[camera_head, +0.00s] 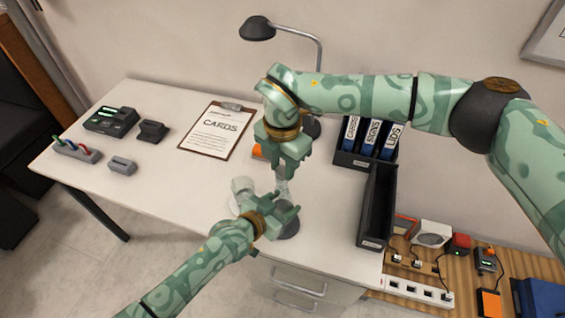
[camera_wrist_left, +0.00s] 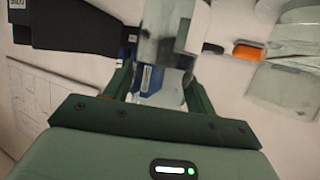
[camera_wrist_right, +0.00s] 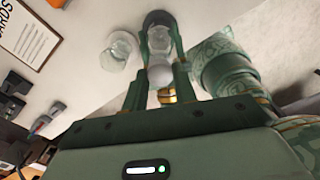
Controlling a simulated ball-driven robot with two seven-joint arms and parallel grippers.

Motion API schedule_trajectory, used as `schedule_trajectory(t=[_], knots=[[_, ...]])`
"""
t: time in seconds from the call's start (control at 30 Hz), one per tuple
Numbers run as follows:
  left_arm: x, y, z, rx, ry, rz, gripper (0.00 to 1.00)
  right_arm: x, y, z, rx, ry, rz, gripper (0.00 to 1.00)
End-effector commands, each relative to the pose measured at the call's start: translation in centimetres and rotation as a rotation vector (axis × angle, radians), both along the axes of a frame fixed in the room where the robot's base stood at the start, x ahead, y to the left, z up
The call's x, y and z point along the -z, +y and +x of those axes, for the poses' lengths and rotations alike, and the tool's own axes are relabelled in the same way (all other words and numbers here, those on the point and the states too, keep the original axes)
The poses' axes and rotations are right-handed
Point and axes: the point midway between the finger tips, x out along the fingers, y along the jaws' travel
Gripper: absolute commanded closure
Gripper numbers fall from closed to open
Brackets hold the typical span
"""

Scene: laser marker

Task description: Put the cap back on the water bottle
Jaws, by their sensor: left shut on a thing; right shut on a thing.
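The clear water bottle (camera_head: 283,187) stands between my two grippers, over the desk, and looks roughly upright. My left gripper (camera_head: 284,207) is shut on its body from the side. In the left wrist view the clear bottle (camera_wrist_left: 160,45) runs up between the fingers. My right gripper (camera_head: 284,172) is above, pointing down, shut on a small pale round thing that looks like the cap (camera_wrist_right: 160,75). In the right wrist view the bottle (camera_wrist_right: 159,42) shows just beyond it. I cannot tell whether cap and bottle touch; the fingers hide the junction.
A drinking glass (camera_head: 242,187) stands close left of the bottle. A dark round base (camera_head: 288,230) lies by my left gripper. A clipboard (camera_head: 215,131), blue binders (camera_head: 370,137) and a black tray (camera_head: 377,205) are nearby.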

Motion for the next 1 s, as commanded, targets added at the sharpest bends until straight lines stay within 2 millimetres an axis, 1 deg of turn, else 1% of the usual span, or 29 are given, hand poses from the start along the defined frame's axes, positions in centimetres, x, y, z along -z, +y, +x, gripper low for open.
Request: schedule_trajectory(t=[0.5,0.53,0.63,0.67,0.77,1.0], knots=[[0.0,0.0,0.0,0.0,0.001,0.001,0.85,1.1,0.0,0.0,0.0,0.001,0.001,0.93],[0.0,0.0,0.0,0.0,0.001,0.001,1.0,1.1,0.0,0.0,0.0,0.0,0.0,0.93],[0.0,0.0,0.0,0.0,0.001,0.001,1.0,1.1,0.0,0.0,0.042,0.001,0.001,0.93],[0.0,0.0,0.0,0.0,0.001,0.001,1.0,1.1,0.0,0.0,0.079,0.001,0.001,0.93],[0.0,0.0,0.0,0.0,0.001,0.001,1.0,1.1,0.0,-0.1,0.3,0.001,0.001,0.93],[0.0,0.0,0.0,0.0,0.001,0.001,1.0,1.1,0.1,-0.1,1.103,0.001,-0.001,0.93]])
